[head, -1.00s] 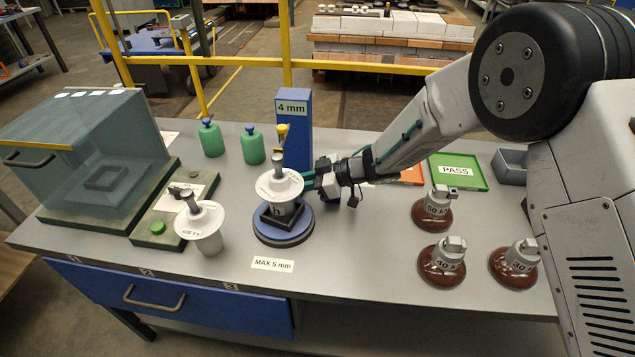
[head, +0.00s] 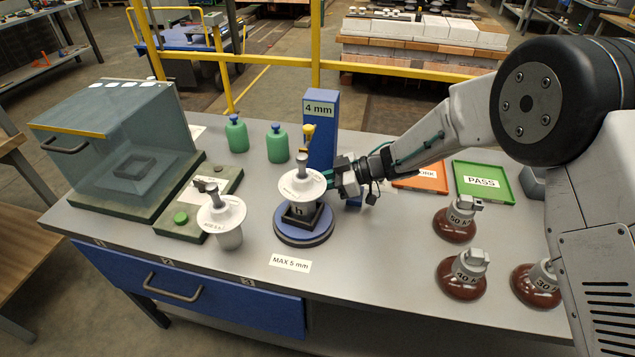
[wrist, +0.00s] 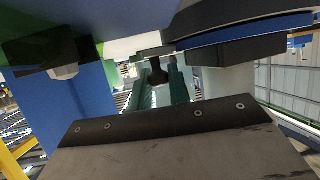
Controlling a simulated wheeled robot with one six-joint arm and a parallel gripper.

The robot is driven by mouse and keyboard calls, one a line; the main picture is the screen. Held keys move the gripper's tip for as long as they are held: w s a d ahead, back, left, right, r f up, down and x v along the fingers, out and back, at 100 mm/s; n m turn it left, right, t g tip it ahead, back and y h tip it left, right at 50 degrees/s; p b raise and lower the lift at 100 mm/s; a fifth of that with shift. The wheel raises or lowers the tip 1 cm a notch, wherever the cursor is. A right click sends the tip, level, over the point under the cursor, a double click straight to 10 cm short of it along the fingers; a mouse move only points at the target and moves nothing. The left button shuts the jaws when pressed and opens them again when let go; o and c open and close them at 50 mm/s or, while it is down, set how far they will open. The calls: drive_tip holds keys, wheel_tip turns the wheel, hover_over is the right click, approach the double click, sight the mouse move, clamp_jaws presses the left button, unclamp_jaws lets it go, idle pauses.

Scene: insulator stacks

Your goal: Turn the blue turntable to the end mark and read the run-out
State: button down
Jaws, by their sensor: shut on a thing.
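The blue turntable (head: 304,238) stands on the bench with a dark square holder on it. A white insulator (head: 300,186) with a grey top pin stands upright in the holder. Beside it is a blue post (head: 321,150) with a display reading 4 mm. A yellow piece on the post is near the top pin; I cannot tell if they touch. My gripper (head: 330,180) is just right of the insulator. In the wrist view, its green fingers (wrist: 160,88) are around a dark peg (wrist: 158,73) at the turntable's edge. The end mark cannot be made out.
A second white insulator (head: 223,218) stands left of the turntable. A MAX 5 mm label (head: 290,263) lies in front. Green bottles (head: 277,145) stand behind. Brown insulators (head: 462,275), a green PASS tray (head: 483,182) and an orange tray (head: 420,178) are at right.

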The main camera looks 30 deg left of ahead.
drive_tip(key=c, duration=1.3)
unclamp_jaws()
drive_tip(key=v, duration=0.7)
drive_tip(key=shift+w+d+r, duration=0.1)
drive_tip(key=shift+w+d, duration=0.1)
drive_tip(key=shift+d, duration=0.1)
